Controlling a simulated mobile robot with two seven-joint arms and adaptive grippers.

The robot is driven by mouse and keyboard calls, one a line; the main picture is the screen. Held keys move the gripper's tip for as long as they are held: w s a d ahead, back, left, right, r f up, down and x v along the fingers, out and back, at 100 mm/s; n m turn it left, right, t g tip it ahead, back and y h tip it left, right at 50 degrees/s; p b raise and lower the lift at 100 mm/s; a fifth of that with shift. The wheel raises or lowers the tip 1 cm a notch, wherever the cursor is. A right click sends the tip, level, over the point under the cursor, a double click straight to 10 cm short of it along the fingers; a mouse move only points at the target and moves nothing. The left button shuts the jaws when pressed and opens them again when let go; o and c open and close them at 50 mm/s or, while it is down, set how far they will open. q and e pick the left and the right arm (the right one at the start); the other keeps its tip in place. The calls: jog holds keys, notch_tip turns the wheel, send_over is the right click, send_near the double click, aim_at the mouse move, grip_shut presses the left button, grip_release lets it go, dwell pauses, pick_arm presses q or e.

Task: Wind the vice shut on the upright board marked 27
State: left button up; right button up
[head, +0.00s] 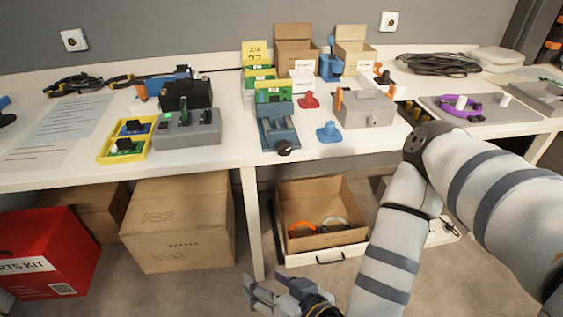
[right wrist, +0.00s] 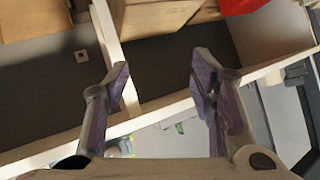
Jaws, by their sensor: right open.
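The blue vice (head: 278,132) stands near the front edge of the bench, with a black knob (head: 284,148) facing the front. A green board (head: 273,93) stands upright at its back end; I cannot tell whether the jaws touch it. A yellow card reading JOB 27 (head: 257,52) stands behind, and I cannot read a number on the board itself. My right gripper (head: 268,287) is low in front of the bench, below the vice and well apart from it. In the right wrist view its fingers (right wrist: 160,85) are spread and empty. My left gripper is not in view.
A grey machine (head: 188,130) and yellow tray (head: 112,150) stand left of the vice. A blue knob-shaped piece (head: 329,132) and grey box (head: 364,110) stand right. Under the bench are a closed carton (head: 178,225), a red kit box (head: 45,252) and an open carton (head: 325,240).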

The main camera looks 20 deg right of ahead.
jog(key=w+d+r+m+t+h, duration=0.25)
jog(key=w+d+r+t, duration=0.2)
jog(key=w, duration=0.25)
jog(key=m+t+h+b, duration=0.1)
jog(key=m+t+h, duration=0.1)
jog(key=h, duration=0.3)
send_near(285, 150)
jog(key=b+x, duration=0.1)
jog(key=x, duration=0.8)
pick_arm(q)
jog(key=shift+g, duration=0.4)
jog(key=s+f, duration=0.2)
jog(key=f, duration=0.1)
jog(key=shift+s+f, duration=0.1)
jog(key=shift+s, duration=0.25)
pick_arm(e)
jog(key=shift+s, duration=0.1)
jog(key=c, duration=1.2)
